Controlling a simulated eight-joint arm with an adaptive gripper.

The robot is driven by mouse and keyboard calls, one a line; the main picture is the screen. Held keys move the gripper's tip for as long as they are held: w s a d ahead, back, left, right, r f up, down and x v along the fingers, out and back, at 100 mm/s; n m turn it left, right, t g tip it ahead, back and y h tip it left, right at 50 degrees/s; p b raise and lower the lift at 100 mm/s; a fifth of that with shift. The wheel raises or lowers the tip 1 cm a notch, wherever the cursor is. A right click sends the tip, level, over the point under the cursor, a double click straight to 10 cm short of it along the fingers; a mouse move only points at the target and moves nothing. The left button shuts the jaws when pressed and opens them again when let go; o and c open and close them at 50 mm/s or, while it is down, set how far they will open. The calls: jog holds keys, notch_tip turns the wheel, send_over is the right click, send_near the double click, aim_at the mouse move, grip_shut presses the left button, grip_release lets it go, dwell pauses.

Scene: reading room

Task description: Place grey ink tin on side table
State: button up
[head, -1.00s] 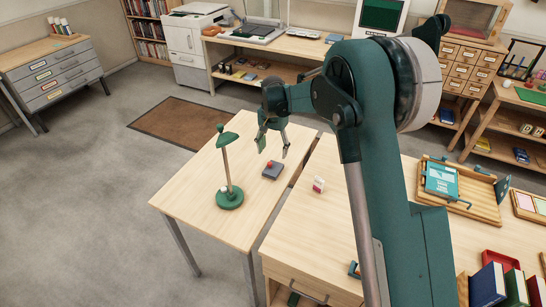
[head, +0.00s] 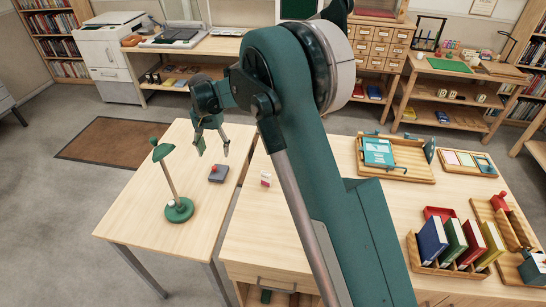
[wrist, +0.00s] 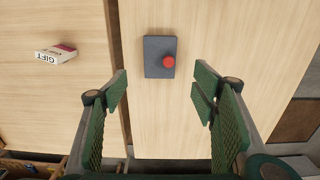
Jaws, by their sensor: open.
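The grey ink tin (head: 218,174), a flat dark grey box with a red knob, rests on the pale wooden side table (head: 150,215), near the edge beside the larger desk. In the wrist view the tin (wrist: 155,45) lies upright in the picture, its red knob toward its right side. My gripper (head: 212,149) is open and empty above the side table, apart from the tin. In the wrist view its fingers (wrist: 160,82) are spread, with the tin ahead of them and between their lines.
A green desk lamp (head: 178,210) stands on the side table, left of the tin. A small box marked GIFT (wrist: 56,53) lies on the larger desk (head: 258,225) across a narrow gap. Wooden trays (head: 425,172) and upright books (head: 455,243) occupy the desk's right part.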

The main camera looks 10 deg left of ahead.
jog(key=shift+d+r, duration=0.1)
jog(key=s+d+r+t+y, duration=0.1)
jog(key=s+d+r, duration=0.1)
jog(key=d+r, duration=0.95)
jog(key=s+d+r+t, duration=0.1)
jog(key=s+d+r, duration=0.1)
jog(key=d+r, duration=0.95)
jog(key=s+d+r+t, duration=0.15)
jog(key=s+d, duration=0.35)
jog(key=d, duration=0.6)
jog(key=s+d+r+t, duration=0.15)
jog(key=s+d, duration=0.35)
jog(key=d, duration=0.5)
jog(key=s+d+f+t, duration=0.1)
jog(key=s+d+f, duration=0.1)
jog(key=s+d, duration=0.7)
jog(key=s+d+f+t+h, duration=0.1)
jog(key=s+d+f, duration=0.2)
jog(key=s+d, duration=0.6)
jog(key=shift+s, duration=2.1)
jog(key=shift+f, duration=0.15)
